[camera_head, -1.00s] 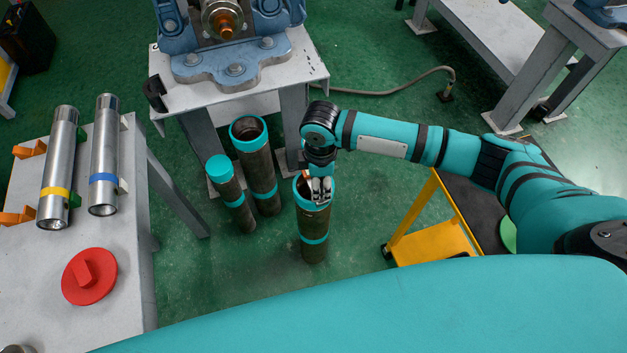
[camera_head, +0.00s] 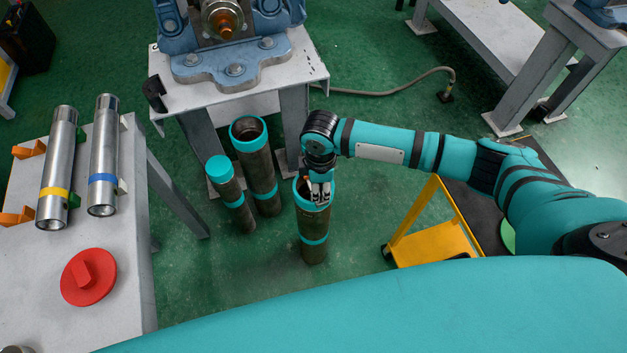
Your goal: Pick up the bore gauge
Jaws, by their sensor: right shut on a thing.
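My right gripper (camera_head: 320,192) points down at the mouth of the rightmost standing pipe (camera_head: 314,222), a brown tube with teal bands. It is shut on a thin part at the pipe's near rim. I take this for the bore gauge, though the fingers and the pipe hide most of it. A small orange and dark bit shows just left of the fingers, inside the pipe mouth. My left gripper is not in view.
Two more teal-topped pipes (camera_head: 262,178) stand to the left on the green floor. A grey table (camera_head: 120,265) at left bears two silver cylinders (camera_head: 103,160) and a red disc (camera_head: 88,277). A vise stand (camera_head: 285,77) is behind; a yellow cart (camera_head: 432,243) is right.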

